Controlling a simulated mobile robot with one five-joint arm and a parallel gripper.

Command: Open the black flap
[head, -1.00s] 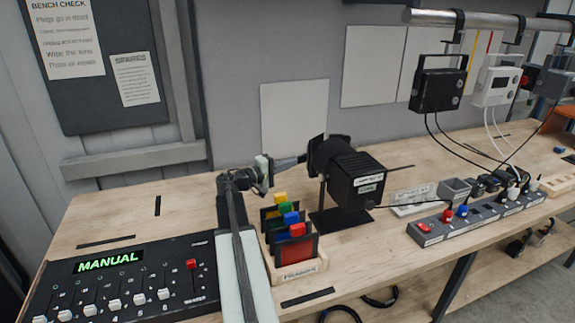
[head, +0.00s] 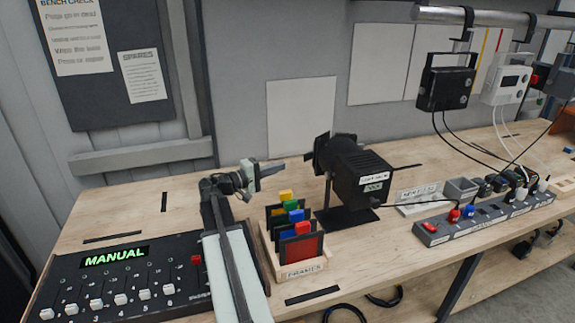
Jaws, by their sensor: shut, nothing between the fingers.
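A black stage lamp (head: 362,180) stands on the bench on a dark foot, its front turned to the left. A black flap (head: 322,141) sticks up at the lamp's front rim. Another small dark flap edge (head: 308,156) shows at the left of the rim. The front opening faces away, so how far the flaps stand open is hard to tell. My gripper (head: 282,166) is shut and empty, pointing right.
A wooden rack of coloured frames (head: 298,268) stands just below my gripper, in front of the lamp. A fader desk (head: 110,285) is at the left. A power strip (head: 480,218) with plugs lies at the right.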

